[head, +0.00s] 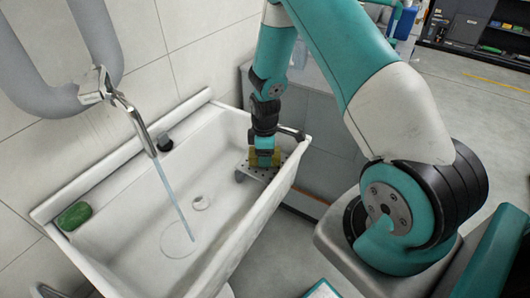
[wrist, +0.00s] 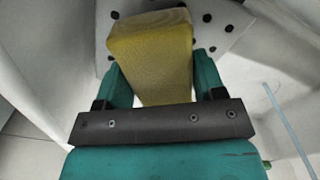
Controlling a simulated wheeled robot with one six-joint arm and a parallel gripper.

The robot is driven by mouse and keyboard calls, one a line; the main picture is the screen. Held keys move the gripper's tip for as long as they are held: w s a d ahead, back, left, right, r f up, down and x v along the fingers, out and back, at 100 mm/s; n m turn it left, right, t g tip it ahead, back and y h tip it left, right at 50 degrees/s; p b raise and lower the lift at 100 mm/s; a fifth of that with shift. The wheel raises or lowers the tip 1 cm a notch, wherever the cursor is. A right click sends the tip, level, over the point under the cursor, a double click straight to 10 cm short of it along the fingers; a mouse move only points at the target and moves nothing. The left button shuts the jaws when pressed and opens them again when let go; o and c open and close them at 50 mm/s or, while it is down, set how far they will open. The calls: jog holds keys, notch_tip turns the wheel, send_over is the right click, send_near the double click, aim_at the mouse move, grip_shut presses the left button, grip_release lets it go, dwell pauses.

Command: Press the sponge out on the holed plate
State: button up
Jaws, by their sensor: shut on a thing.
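My gripper (wrist: 155,85) is shut on the yellow sponge (wrist: 152,45), with a teal finger on each side of it. In the head view my gripper (head: 264,158) points down into the right end of the sink, and a little of the sponge (head: 279,156) shows beside it. The holed plate (head: 258,172) lies under the gripper at that end. In the wrist view the plate (wrist: 225,22) shows its dark holes around the sponge's far end. I cannot tell whether the sponge touches the plate.
The white sink (head: 130,250) surrounds the plate. A tap (head: 130,108) at the left runs a thin stream of water (head: 175,200) into the basin near the drain (head: 201,203). A green soap-like lump (head: 75,216) lies on the left rim. The basin's middle is otherwise clear.

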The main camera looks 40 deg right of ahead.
jog(key=shift+f+b, duration=0.6)
jog(key=shift+f, duration=0.55)
dwell(2.2)
jog(key=shift+r+p, duration=2.9)
jog(key=shift+r, duration=0.7)
